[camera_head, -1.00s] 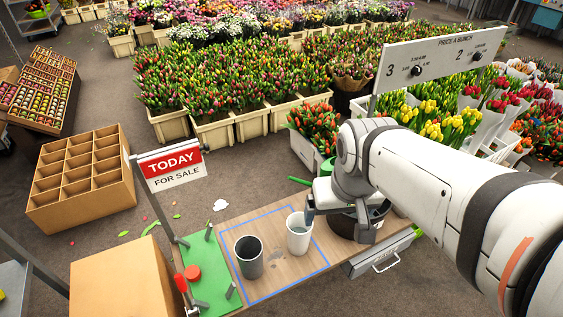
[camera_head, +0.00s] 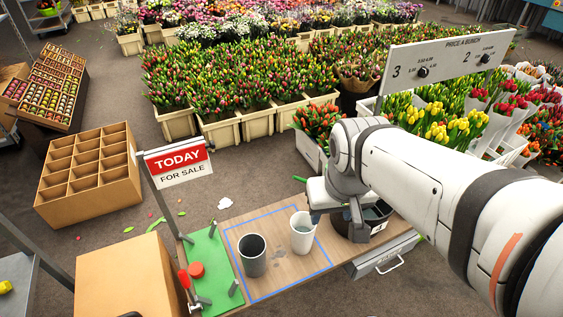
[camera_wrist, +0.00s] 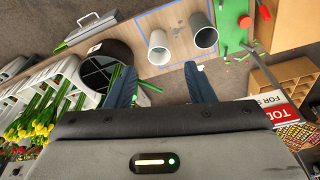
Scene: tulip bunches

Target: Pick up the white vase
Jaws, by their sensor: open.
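The white vase (camera_head: 302,233) stands upright on the wooden table inside a blue outline, right of a dark grey vase (camera_head: 252,256). In the wrist view the white vase (camera_wrist: 159,48) lies ahead of and between the two blue-grey fingers of my gripper (camera_wrist: 160,84), with a gap to it. The dark grey vase (camera_wrist: 204,33) is to its right there. My gripper is open and empty. In the head view my gripper (camera_head: 314,203) is at the white vase's upper right, mostly hidden by my wrist; from there I cannot tell whether it touches the rim.
A dark bucket (camera_head: 368,226) stands on the table right of the white vase. A green board (camera_head: 210,264) with pegs and a red disc is at the left, beside a "TODAY FOR SALE" sign (camera_head: 177,164). Tulip crates (camera_head: 220,131) fill the floor behind.

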